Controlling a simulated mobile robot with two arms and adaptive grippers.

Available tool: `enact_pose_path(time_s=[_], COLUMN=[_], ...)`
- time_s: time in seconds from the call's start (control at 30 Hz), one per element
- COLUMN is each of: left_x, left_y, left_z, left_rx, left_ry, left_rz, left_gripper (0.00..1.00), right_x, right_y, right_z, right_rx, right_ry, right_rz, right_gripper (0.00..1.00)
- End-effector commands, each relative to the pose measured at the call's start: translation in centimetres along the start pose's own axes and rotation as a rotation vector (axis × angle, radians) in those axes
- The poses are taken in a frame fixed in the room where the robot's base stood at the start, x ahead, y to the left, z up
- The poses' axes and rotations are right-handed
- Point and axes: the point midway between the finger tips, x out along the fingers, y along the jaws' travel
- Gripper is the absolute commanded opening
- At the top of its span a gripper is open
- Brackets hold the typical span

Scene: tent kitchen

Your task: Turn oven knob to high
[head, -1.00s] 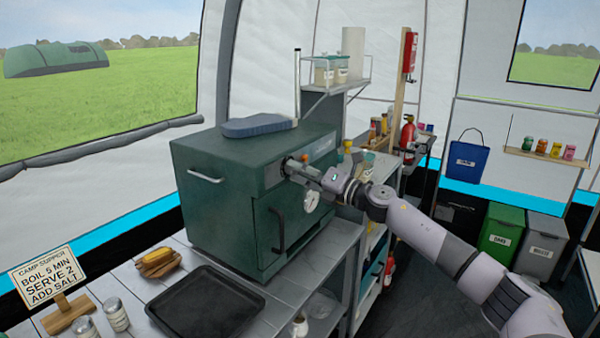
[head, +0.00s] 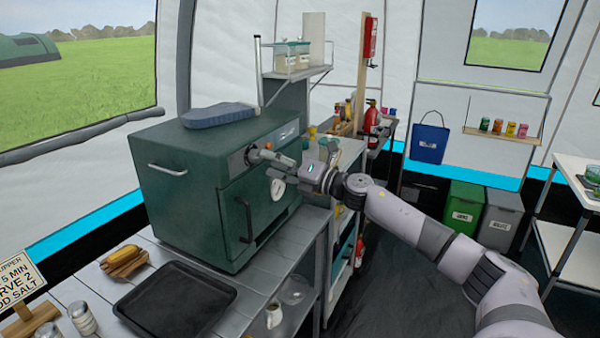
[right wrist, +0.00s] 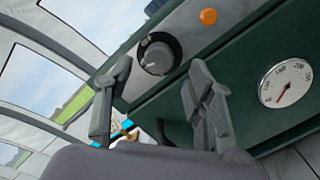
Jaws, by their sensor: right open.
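The dark green oven (head: 190,205) stands on the counter at left of centre in the head view. Its round grey knob (right wrist: 157,57) sits on the grey front panel in the right wrist view, beside an orange light (right wrist: 208,17). My right gripper (head: 268,156) is in front of that panel in the head view, its fingers hiding most of the knob. In the right wrist view the gripper (right wrist: 160,75) is open and empty, with one finger on each side of the knob and a gap to it. The knob's exact setting is hard to read. My left gripper is not in view.
A dial gauge (head: 278,188) and a dark door handle (head: 245,220) are on the oven front below the gripper. A blue folded cloth (head: 220,114) lies on top. A black tray (head: 175,306) is on the counter before the oven. Open floor lies right of the counter.

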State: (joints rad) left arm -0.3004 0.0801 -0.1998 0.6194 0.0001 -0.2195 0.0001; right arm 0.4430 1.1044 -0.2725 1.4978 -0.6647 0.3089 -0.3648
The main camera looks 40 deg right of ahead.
Motion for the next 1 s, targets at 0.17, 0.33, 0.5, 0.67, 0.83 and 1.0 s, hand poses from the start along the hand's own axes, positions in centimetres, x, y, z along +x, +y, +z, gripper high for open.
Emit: enact_pose_path(time_s=[0.17,0.33,0.5,0.67,0.83,1.0], left_x=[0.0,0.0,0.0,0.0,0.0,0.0], left_y=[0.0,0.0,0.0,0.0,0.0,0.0], left_z=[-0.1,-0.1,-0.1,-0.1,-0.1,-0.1], left_rx=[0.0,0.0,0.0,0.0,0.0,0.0], left_ry=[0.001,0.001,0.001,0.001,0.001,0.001], left_rz=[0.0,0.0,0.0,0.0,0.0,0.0], left_gripper=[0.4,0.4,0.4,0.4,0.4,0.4], right_x=[-2.3,-4.2,-6.0,-7.4,-8.5,-8.8], right_y=[-0.2,-0.1,-0.1,-0.1,-0.1,0.0], right_z=[-0.2,-0.2,-0.2,-0.2,-0.2,-0.1], right_rx=[0.0,0.0,0.001,0.002,0.001,0.0], right_ry=[0.004,0.005,0.003,0.004,0.003,0.002], right_rz=[-0.004,-0.003,-0.003,-0.001,-0.001,0.0], right_gripper=[0.49,0.49,0.49,0.49,0.49,0.49])
